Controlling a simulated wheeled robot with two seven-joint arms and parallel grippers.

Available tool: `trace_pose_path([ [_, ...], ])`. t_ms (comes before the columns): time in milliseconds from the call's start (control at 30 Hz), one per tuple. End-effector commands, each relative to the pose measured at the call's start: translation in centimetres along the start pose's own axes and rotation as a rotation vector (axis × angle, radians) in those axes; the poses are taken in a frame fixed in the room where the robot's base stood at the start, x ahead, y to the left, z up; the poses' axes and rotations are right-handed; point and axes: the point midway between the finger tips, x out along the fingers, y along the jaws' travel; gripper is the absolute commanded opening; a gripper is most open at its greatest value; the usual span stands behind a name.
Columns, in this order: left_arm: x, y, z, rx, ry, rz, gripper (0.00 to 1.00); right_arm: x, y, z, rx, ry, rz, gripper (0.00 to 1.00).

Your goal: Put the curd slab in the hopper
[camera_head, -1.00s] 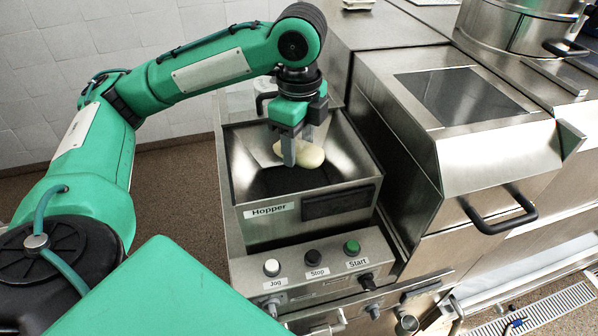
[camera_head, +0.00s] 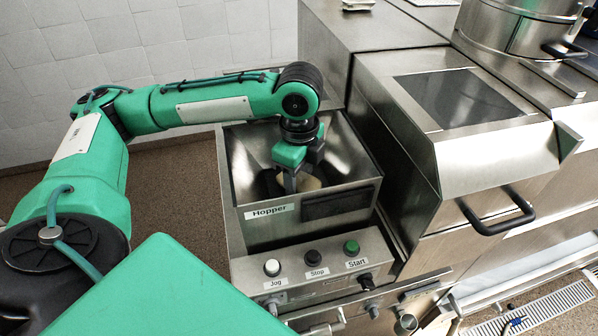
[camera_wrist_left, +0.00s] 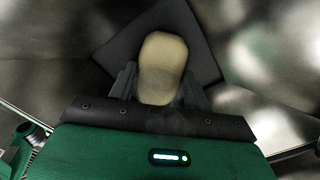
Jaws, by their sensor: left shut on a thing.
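The curd slab (camera_wrist_left: 162,66) is a pale yellow rounded block, held between the fingers in the left wrist view. In the head view the curd slab (camera_head: 309,183) shows partly, low inside the hopper. The hopper (camera_head: 255,228) is an open steel box with a "Hopper" label and sloped inner walls. My left gripper (camera_head: 298,186) reaches down inside the hopper mouth, shut on the slab. Below the slab, the wrist view shows a dark square (camera_wrist_left: 205,40) at the hopper's bottom. I cannot tell whether the slab touches the bottom. My right gripper is not in view.
Under the hopper is a panel with Jog (camera_head: 272,267), Stop (camera_head: 313,257) and Start (camera_head: 351,247) buttons. A steel unit with a black handle (camera_head: 497,211) stands close on the right. A large pot (camera_head: 520,25) stands at the back right.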

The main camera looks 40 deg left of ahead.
Motion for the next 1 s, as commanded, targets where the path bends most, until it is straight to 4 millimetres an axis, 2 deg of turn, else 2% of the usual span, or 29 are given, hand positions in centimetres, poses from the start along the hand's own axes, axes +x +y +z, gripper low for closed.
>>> trace_pose_path([
  [33,0.0,0.0,0.0,0.0,0.0,0.0,0.56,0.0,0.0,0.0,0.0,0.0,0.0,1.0],
  [100,0.0,0.0,0.0,0.0,0.0,0.0,0.69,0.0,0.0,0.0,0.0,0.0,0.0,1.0],
  [133,0.0,0.0,0.0,0.0,0.0,0.0,0.72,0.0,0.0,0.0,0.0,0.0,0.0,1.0],
  [500,-0.3,0.0,0.0,0.0,0.0,-0.002,0.72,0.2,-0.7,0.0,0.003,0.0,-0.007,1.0],
  [667,-2.9,-0.1,0.0,0.0,0.001,-0.004,0.72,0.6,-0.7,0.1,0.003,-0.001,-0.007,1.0],
  [1000,-10.5,-0.1,0.0,0.0,0.001,-0.004,0.72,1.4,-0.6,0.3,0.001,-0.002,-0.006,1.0],
])
